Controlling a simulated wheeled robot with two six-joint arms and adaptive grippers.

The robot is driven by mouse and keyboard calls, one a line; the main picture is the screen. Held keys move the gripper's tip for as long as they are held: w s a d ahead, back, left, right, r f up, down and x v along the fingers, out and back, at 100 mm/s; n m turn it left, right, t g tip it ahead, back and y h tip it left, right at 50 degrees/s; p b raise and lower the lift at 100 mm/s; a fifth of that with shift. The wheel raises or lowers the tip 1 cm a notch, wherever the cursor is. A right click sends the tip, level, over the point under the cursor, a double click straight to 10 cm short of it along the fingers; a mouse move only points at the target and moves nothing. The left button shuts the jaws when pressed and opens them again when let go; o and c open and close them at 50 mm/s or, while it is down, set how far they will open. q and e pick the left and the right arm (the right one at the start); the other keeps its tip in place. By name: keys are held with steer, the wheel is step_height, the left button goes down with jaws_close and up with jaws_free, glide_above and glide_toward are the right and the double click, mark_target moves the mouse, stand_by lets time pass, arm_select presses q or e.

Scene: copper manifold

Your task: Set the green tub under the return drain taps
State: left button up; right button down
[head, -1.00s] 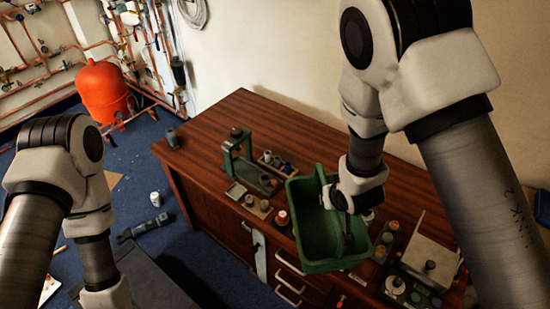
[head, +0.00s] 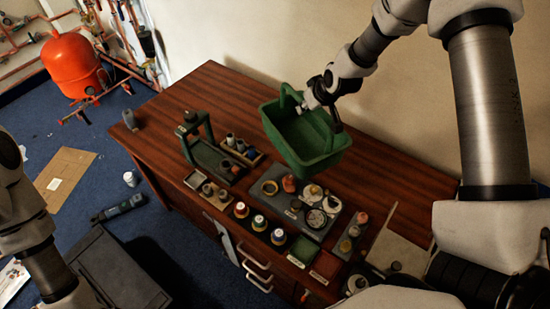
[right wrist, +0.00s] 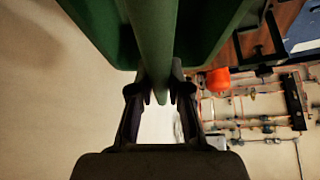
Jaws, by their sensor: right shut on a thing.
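The green tub (head: 305,135) is an open box with a handle, held in the air above the back of the wooden workbench. My right gripper (head: 328,100) is shut on the tub's handle. In the right wrist view the green handle bar (right wrist: 153,45) passes between the fingertips (right wrist: 160,95). Copper pipework (head: 125,68) with valves runs along the wall at the upper left, beside a red vessel (head: 75,66). I cannot tell which fittings are the return drain taps. My left arm enters at the lower left; its gripper is outside the picture.
The wooden workbench (head: 215,85) carries a green stand (head: 205,150), a grey tray (head: 312,215) and several small pots. On the blue floor lie cardboard (head: 65,180), a grey tool (head: 118,207) and a dark case (head: 115,270). Floor before the red vessel looks mostly clear.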

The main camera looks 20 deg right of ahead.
glide_above(318, 127)
steer(key=s, duration=0.2)
steer(key=f, duration=0.1)
steer(key=f+b, duration=0.7)
steer(key=f, duration=0.2)
steer(key=shift+d+f, duration=0.2)
steer(key=shift+f, duration=0.35)
steer(key=c, duration=1.5)
jaws_free()
steer(key=shift+f, duration=0.1)
steer(key=shift+c, duration=0.2)
steer(key=o, duration=0.4)
steer(key=shift+a, duration=0.1)
